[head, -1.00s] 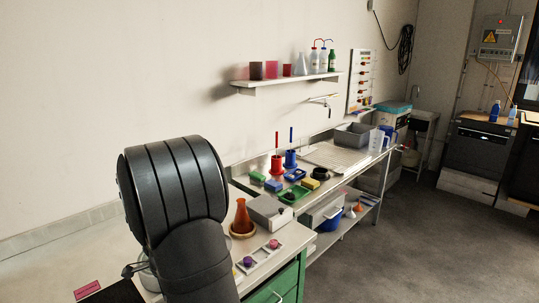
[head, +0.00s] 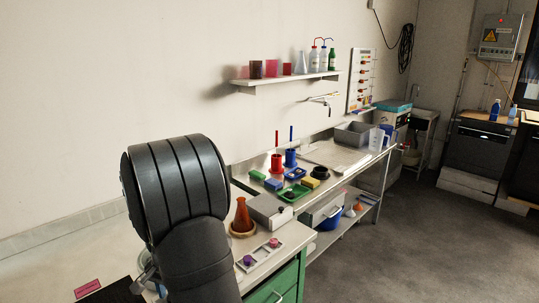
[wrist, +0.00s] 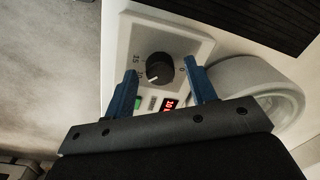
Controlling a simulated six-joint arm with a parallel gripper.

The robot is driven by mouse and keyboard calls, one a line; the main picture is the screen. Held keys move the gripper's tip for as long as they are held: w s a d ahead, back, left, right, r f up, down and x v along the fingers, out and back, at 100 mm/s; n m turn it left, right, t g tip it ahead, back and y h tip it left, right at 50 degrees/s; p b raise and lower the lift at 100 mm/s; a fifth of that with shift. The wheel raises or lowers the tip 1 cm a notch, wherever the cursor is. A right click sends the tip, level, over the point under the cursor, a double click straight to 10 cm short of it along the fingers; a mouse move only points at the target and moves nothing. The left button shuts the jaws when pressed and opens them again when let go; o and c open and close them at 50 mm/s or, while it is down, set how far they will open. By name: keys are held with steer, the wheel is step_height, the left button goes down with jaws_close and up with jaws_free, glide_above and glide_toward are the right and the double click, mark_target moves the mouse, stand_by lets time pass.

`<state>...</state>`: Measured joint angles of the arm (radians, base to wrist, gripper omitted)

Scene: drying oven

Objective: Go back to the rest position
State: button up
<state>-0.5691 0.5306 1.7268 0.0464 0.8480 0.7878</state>
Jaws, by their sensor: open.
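My gripper (wrist: 163,85) shows in the wrist view with its two blue fingers apart and nothing between them. Beyond the fingertips is a pale control panel (wrist: 190,45) with a black knob (wrist: 159,67), a lit red display (wrist: 169,104) and a small green button. I cannot tell whether the fingers touch the panel. In the head view my dark arm fills the lower left, and the gripper is mostly hidden behind it.
An orange flask (head: 242,215) stands on the bench right of my arm, beside a grey box (head: 270,210). A white tray (head: 262,257) with purple and pink items lies in front. A sink counter with colored containers extends behind. In the wrist view, a pale round thing (wrist: 285,95) is at the right.

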steer(key=n, duration=0.5)
stand_by(0.4)
steer(key=o, duration=0.9)
steer(key=shift+c, duration=0.2)
steer(key=shift+o, duration=1.1)
steer(key=shift+w+r, duration=0.15)
steer(key=shift+r, duration=0.1)
steer(key=w+d+r+n, duration=0.1)
steer(key=d+r+n, duration=0.2)
steer(key=r, duration=0.5)
steer(key=w+d+r+n, duration=0.2)
steer(key=d+r+n, duration=0.15)
steer(key=r, duration=0.45)
step_height(320, 180, down, 9)
steer(key=shift+f+h, duration=0.2)
steer(key=shift+h, duration=0.1)
steer(key=shift+a, duration=0.1)
